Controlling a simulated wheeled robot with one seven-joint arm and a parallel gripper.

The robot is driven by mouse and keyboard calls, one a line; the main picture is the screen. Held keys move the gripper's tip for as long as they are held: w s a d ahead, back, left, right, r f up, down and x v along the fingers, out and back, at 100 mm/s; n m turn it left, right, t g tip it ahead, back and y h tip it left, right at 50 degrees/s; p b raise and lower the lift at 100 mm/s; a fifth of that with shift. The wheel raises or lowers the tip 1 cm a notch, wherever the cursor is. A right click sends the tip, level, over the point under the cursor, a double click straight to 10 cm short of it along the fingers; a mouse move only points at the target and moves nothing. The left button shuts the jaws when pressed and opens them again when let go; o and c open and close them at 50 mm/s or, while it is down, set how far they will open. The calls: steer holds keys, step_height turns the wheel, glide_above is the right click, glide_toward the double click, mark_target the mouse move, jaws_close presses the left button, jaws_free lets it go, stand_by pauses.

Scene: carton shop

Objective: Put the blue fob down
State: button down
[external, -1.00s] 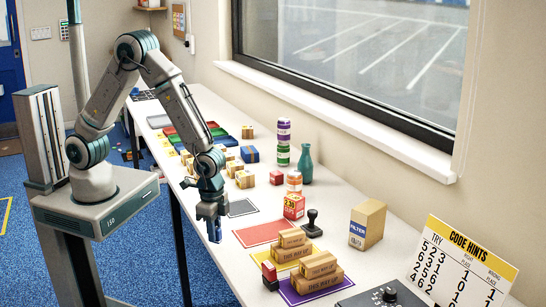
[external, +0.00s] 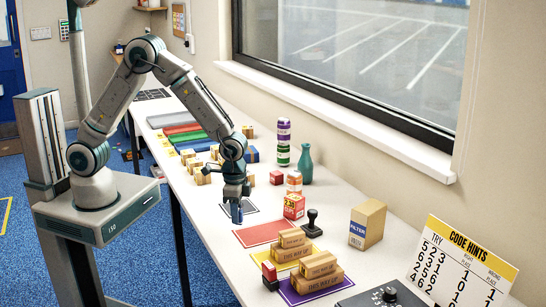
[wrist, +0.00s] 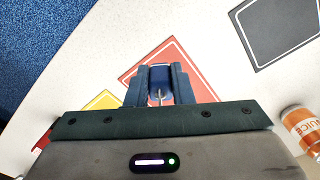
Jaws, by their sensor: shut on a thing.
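The blue fob (wrist: 160,82) is held between the two fingers of my gripper (wrist: 159,88), which is shut on it. In the external view the fob (external: 236,217) hangs below my gripper (external: 236,204), by the near edge of the dark grey mat (external: 252,209) and beyond the red mat (external: 258,236). In the wrist view the fob overlaps the red mat (wrist: 198,80), and the dark mat (wrist: 275,35) lies to the upper right. I cannot tell the exact height of the fob above the table.
An orange-labelled can (wrist: 303,130) stands to the right in the wrist view. Stacked cartons (external: 292,243) sit on the nearer mats. White tabletop (external: 205,215) is bare to the left.

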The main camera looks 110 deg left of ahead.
steer(key=s+a+r+n+b, duration=0.2)
steer(key=s+a, duration=0.1)
steer(key=a, duration=0.7)
steer(key=s+a+r+n+b, duration=0.2)
steer(key=s+a+r+n, duration=0.1)
steer(key=a, duration=0.7)
steer(key=s+a+r+n+b, duration=0.2)
steer(key=s+a+b, duration=0.1)
steer(key=a, duration=0.8)
steer(key=s+a+f+p, duration=0.1)
steer(key=a+f, duration=0.1)
steer(key=a, duration=0.1)
steer(key=s+a+f+p, duration=0.1)
steer(key=a+f, duration=0.1)
steer(key=a, duration=0.2)
steer(key=s+a+f+p, duration=0.1)
steer(key=s+a+f, duration=0.1)
steer(key=a, duration=0.1)
steer(key=shift+a+f, duration=0.15)
steer(key=shift+f, duration=0.15)
steer(key=shift+f+p, duration=0.35)
steer(key=shift+f, duration=1.7)
steer(key=shift+f, duration=0.1)
steer(key=c, duration=1.6)
jaws_free()
steer(key=shift+f, duration=0.1)
steer(key=o, duration=0.3)
steer(key=shift+o, duration=0.2)
